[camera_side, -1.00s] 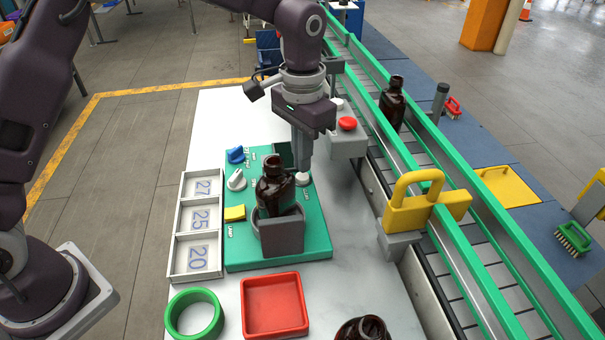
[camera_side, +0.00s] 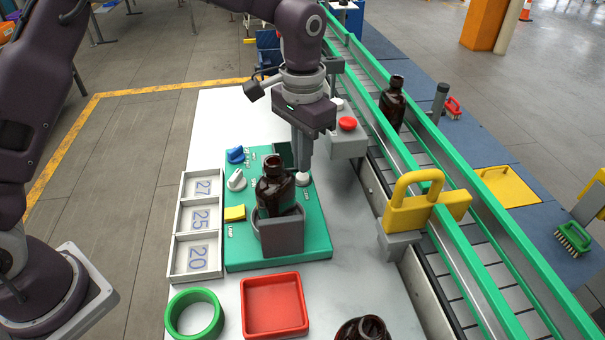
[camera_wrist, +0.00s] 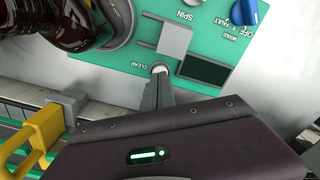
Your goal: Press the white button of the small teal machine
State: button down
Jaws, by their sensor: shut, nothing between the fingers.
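The teal machine (camera_side: 316,240) lies flat on the white table. Its white button (camera_side: 303,179) is at the right of the panel, and in the wrist view the button (camera_wrist: 160,68) sits beside the word CLEAN or CLEAR. My gripper (camera_side: 303,168) is shut and empty, pointing down. In the wrist view its fingertips (camera_wrist: 158,78) are right at the button and hide part of it; I cannot tell whether they touch it. An amber bottle (camera_side: 272,190) stands in the grey holder (camera_side: 283,238) on the machine, just left of my fingers.
A blue knob (camera_side: 235,155), a white knob (camera_side: 236,180) and a yellow switch (camera_side: 234,213) are on the machine's left. A red button box (camera_side: 348,140) stands to the right, beside the conveyor (camera_side: 440,165). A red tray (camera_side: 274,305) and green ring (camera_side: 194,314) lie in front.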

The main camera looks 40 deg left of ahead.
jog(key=shift+f, duration=1)
dwell(0.3)
jog(key=shift+r, duration=3.55)
jog(key=s+a+r+n+t, duration=0.1)
jog(key=s+a+r+t, duration=0.1)
jog(key=s+a+r, duration=0.35)
jog(key=s+a+r+n+t, duration=0.1)
jog(key=s+a+r, duration=0.2)
jog(key=s+r, duration=0.5)
jog(key=s+a+f+t, duration=0.1)
jog(key=s+f, duration=0.2)
jog(key=s, duration=0.4)
jog(key=s+a+f+n+t, duration=0.1)
jog(key=s+a+f, duration=0.1)
jog(key=s, duration=0.5)
jog(key=shift+s+f+t, duration=0.25)
jog(key=shift+f+t, duration=0.05)
jog(key=shift+f, duration=0.35)
